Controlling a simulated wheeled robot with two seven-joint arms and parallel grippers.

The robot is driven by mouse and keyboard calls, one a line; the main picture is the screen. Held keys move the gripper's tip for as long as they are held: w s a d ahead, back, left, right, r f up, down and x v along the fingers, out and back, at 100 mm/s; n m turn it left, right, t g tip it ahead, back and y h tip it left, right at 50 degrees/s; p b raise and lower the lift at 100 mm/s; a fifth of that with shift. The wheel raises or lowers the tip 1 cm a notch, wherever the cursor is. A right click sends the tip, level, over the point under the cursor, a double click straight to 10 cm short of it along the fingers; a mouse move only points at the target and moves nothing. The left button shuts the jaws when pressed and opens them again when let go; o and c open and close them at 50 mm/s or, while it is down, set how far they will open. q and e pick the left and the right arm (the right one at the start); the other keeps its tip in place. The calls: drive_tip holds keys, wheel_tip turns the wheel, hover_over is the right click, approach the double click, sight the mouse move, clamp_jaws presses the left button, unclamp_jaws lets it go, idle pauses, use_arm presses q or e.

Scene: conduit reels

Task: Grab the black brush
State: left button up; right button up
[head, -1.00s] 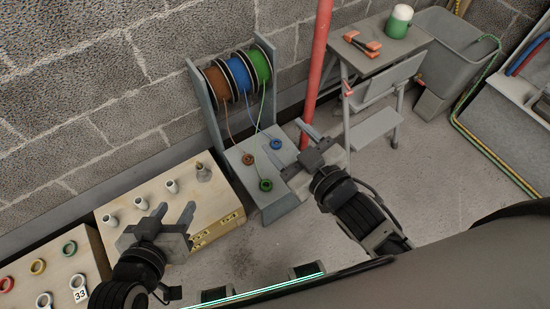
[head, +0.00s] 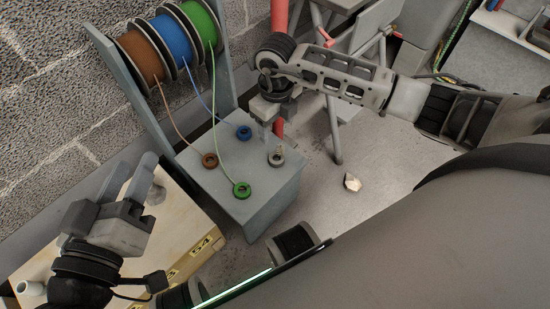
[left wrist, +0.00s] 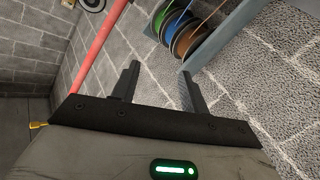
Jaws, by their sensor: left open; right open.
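I cannot make out a clear black brush in either view now. A small grey ring-shaped piece with a short upright part (head: 277,157) stands on the grey reel stand's base (head: 265,197); I cannot tell what it is. My right gripper (head: 271,132) points down just above and behind this piece, open and seemingly empty. My left gripper (head: 130,168) is open and empty over the wooden box (head: 205,234) at left. In the left wrist view, its fingers (left wrist: 158,82) are apart with nothing between them.
Brown (head: 141,59), blue (head: 173,41) and green (head: 201,24) reels hang on the stand. Their cable ends carry a brown ring (head: 209,160), blue ring (head: 244,132) and green ring (head: 242,190). A red pole (head: 279,14) stands behind.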

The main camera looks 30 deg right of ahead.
drive_tip(key=b, duration=0.2)
hover_over(276, 161)
wheel_tip(276, 161, down, 5)
wheel_tip(276, 161, down, 3)
drive_tip(key=shift+b, duration=0.45)
drive_tip(key=shift+f, duration=0.45)
wheel_tip(276, 161, down, 4)
drive_tip(key=b, duration=0.3)
drive_tip(key=shift+f, duration=0.3)
use_arm(q)
wheel_tip(276, 161, up, 10)
drive_tip(key=w+m+t+h, duration=0.1)
drive_tip(key=m+t+h, duration=0.4)
drive_tip(key=m, duration=0.2)
drive_tip(key=shift+w+a+m+h, duration=0.3)
drive_tip(key=shift+a+m, duration=0.05)
drive_tip(key=shift+m, duration=0.05)
use_arm(e)
drive_tip(key=c, duration=1)
